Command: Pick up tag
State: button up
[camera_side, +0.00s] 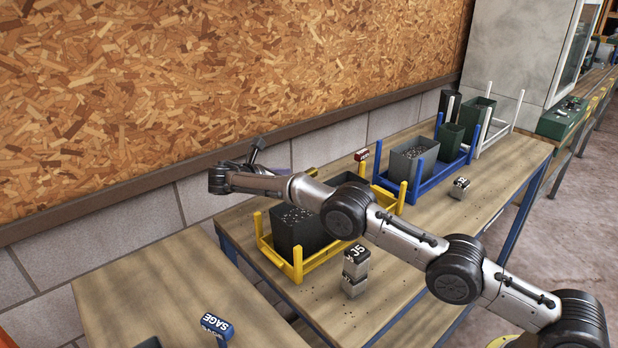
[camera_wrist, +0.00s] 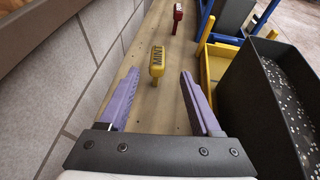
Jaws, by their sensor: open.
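A yellow tag marked MINT (camera_wrist: 157,62) stands on the wooden bench in the wrist view, just beyond and between my fingertips. My gripper (camera_wrist: 158,82) has two purple fingers spread apart, with nothing between them. A red tag (camera_wrist: 178,14) is farther along the bench; it also shows near the wall in the side view (camera_side: 361,154).
A yellow rack (camera_side: 297,268) holding a dark soil bin (camera_side: 290,236) stands close right of my gripper. A blue rack (camera_side: 436,176) holds more bins. The block wall (camera_wrist: 60,80) is close on the left.

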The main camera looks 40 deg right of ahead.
aim_at(316, 173)
jog(key=x, duration=1.1)
jog(key=shift+w+d+r, duration=0.1)
jog(key=shift+w, duration=0.1)
jog(key=shift+c, duration=0.3)
grip_shut()
